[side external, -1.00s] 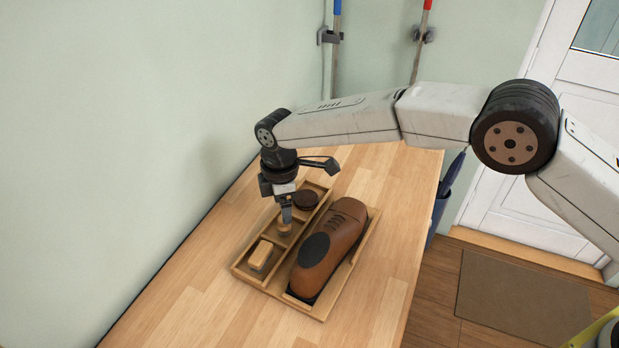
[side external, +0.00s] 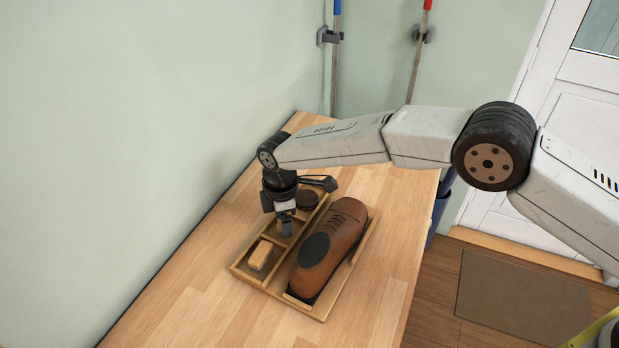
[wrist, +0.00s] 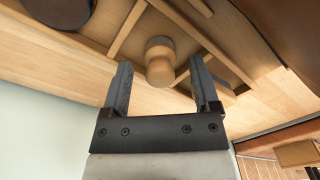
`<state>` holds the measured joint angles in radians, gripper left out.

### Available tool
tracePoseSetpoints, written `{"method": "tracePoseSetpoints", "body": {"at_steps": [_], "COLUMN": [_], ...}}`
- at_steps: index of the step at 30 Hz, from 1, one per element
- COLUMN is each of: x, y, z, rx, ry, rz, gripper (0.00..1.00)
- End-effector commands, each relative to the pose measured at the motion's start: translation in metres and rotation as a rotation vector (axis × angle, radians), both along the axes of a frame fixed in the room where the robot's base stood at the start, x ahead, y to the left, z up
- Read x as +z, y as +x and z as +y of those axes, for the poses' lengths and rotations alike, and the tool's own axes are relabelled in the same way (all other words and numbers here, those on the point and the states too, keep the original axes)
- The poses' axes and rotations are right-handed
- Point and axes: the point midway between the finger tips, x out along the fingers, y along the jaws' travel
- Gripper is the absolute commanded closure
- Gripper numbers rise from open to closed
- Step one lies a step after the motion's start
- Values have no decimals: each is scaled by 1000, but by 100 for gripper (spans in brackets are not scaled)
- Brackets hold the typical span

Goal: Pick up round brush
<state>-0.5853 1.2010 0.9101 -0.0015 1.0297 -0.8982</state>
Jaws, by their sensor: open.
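The round brush (wrist: 160,62) has a pale wooden knob for a handle and stands in a compartment of the wooden tray (side external: 311,312). My gripper (wrist: 161,64) is open. In the wrist view its two dark fingers are on either side of the knob, with a gap at each side. The brush's lower end is not clear in either view.
A brown shoe (side external: 343,229) lies in the tray's right part, close to my gripper. The wall (side external: 130,150) is to the left.

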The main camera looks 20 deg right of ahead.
Motion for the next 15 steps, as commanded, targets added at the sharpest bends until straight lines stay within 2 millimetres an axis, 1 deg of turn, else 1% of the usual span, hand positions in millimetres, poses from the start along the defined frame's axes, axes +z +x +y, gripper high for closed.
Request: {"method": "tracePoseSetpoints", "body": {"at_steps": [1,2,3,5,6,8,15], "x": [0,0,0,0,0,0,0], "y": [0,0,0,0,0,0,0], "z": [0,0,0,0,0,0,0], "rx": [0,0,0,0,0,0,0], "ry": [0,0,0,0,0,0,0], "rz": [0,0,0,0,0,0,0], "gripper": [28,38,50,69,82,100,100]}}
